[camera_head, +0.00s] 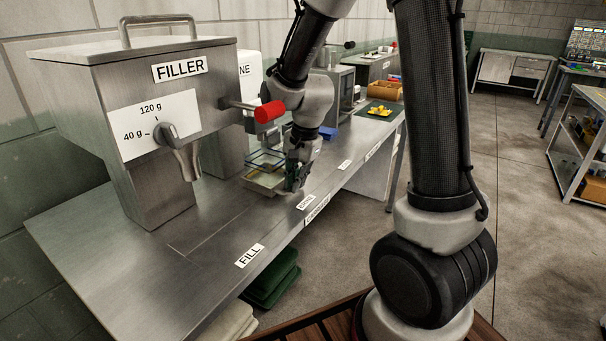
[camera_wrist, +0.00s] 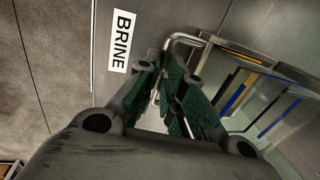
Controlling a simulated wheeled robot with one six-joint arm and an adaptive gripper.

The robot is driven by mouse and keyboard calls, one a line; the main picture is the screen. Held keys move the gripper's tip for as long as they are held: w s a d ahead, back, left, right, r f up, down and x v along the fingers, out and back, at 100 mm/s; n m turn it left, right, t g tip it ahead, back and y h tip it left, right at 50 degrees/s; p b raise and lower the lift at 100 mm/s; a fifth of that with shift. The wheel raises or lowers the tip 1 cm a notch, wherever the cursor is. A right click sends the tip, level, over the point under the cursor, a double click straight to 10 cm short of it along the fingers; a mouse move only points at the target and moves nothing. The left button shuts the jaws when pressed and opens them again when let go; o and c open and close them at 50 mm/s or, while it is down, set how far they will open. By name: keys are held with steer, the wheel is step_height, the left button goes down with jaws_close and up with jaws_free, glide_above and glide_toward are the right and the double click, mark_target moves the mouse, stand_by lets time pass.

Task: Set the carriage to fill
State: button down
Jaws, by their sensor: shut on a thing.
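The carriage (camera_head: 262,181), a metal frame with clear panes, stands on the bench by the BRINE label (camera_head: 306,202). In the wrist view the carriage frame (camera_wrist: 218,42) is at the upper right, with its bent metal handle running between my fingers. My gripper (camera_head: 295,178) is at the carriage's right side. In the wrist view its green-padded fingers (camera_wrist: 168,85) are shut on the handle. The FILL label (camera_head: 250,256) is on the bench's front edge, nearer the camera. The BRINE label also shows in the wrist view (camera_wrist: 121,41).
The bench top (camera_head: 215,215) between carriage and FILL is bare. Green crates (camera_head: 272,283) sit below.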

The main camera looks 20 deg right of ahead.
steer(key=shift+s+a, duration=0.25)
steer(key=shift+a, duration=0.15)
steer(key=c, duration=1.5)
jaws_free()
steer(key=r, duration=0.4)
steer(key=s+d+r, duration=0.1)
steer(key=r, duration=0.3)
steer(key=s+r, duration=0.1)
steer(key=r, duration=0.2)
steer(key=shift+d+r, duration=0.15)
steer(key=shift+r, duration=0.25)
steer(key=shift+c, duration=0.6)
